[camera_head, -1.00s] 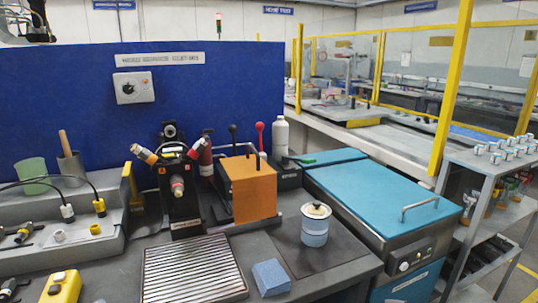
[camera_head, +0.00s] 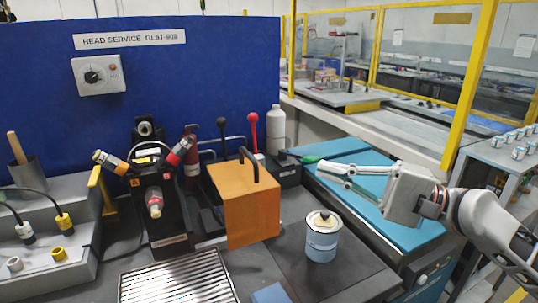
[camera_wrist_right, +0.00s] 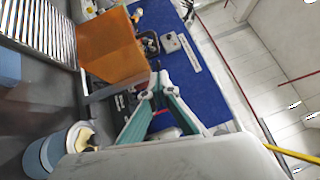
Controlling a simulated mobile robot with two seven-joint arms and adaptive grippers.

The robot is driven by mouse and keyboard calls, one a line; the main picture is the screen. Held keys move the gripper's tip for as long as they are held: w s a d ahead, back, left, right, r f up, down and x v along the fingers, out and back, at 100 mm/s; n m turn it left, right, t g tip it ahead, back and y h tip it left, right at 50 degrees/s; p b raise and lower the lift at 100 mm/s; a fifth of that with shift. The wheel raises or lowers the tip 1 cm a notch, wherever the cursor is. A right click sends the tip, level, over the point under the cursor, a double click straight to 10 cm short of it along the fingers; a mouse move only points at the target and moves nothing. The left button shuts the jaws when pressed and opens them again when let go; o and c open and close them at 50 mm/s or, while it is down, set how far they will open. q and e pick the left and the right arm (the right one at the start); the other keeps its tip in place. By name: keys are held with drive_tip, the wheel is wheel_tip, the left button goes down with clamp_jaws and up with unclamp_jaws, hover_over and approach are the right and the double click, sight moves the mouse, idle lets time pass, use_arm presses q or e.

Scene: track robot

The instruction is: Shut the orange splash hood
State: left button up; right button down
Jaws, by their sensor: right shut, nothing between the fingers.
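The orange splash hood (camera_head: 250,210) is a box-shaped cover with a black handle (camera_head: 250,163) on its top, on the bench in the middle of the head view. I cannot tell exactly how far it is open. Its orange panel also shows at the upper left of the right wrist view (camera_wrist_right: 108,47). My right gripper (camera_head: 322,169) comes in from the right with its fingers pointing left. It is shut and empty, in front of the blue-lidded bath and apart from the hood, to its right. My left gripper is not in view.
A lidded tin (camera_head: 321,240) stands right of the hood, below my right gripper. The blue-lidded bath (camera_head: 350,150) is at the right. A black device with coloured knobs (camera_head: 160,205) stands left of the hood. A ribbed tray (camera_head: 178,280) lies in front.

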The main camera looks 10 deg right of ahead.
sight(249, 153)
drive_tip(key=w+a+p, duration=0.1)
drive_tip(key=a+p, duration=0.1)
drive_tip(key=a, duration=0.1)
drive_tip(key=w+a+r+p, duration=0.1)
drive_tip(key=a+p, duration=0.1)
drive_tip(key=a, duration=0.2)
drive_tip(key=w+a+p, duration=0.2)
drive_tip(key=a, duration=0.1)
drive_tip(key=shift+a+r, duration=0.4)
drive_tip(key=shift+a, duration=0.1)
